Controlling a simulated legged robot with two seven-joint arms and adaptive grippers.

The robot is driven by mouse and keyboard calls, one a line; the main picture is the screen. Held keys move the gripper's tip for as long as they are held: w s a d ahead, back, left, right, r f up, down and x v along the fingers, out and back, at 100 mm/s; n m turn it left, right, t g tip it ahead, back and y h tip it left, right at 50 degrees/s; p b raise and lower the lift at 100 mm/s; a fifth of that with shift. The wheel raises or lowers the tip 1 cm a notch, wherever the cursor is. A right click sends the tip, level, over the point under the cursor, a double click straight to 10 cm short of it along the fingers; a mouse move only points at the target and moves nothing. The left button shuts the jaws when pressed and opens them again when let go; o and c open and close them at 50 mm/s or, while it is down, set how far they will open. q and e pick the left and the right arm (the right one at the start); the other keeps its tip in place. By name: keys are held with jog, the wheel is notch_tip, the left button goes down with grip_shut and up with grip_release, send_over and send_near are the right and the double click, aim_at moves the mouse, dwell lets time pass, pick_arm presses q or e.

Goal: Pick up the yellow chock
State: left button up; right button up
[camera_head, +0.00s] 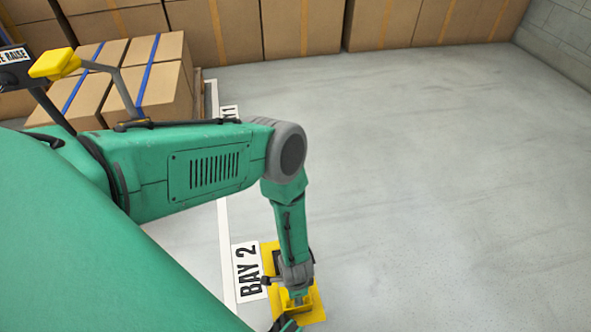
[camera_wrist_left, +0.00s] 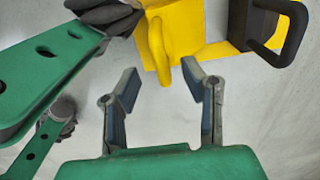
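The yellow chock (camera_head: 313,308) is on the grey floor beside the BAY 2 label in the head view. In the wrist view the chock (camera_wrist_left: 187,27) fills the top middle, with a narrow yellow tab pointing down. My left gripper (camera_wrist_left: 160,77) is open in the wrist view, and the tab's end shows between its two fingertips. A gap shows on each side of the tab. In the head view my left gripper (camera_head: 297,292) is over the chock, and its fingers are hard to make out.
A black looped handle (camera_wrist_left: 287,32) stands at the right of the wrist view. The BAY 2 label (camera_head: 248,271) lies along a white floor line. Strapped cartons (camera_head: 160,84) stand at upper left, more boxes (camera_head: 300,28) along the back. The floor (camera_head: 430,180) to the right is clear.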

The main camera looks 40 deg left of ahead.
aim_at(289, 308)
pick_arm(q)
jog(key=f+b, duration=0.2)
jog(key=f, duration=0.1)
jog(key=f+b, duration=0.1)
jog(key=shift+w+d+f, duration=0.25)
jog(key=shift+d+f, duration=0.05)
jog(key=shift+a, duration=0.15)
jog(key=shift+c, duration=0.5)
jog(key=c, duration=0.7)
grip_shut()
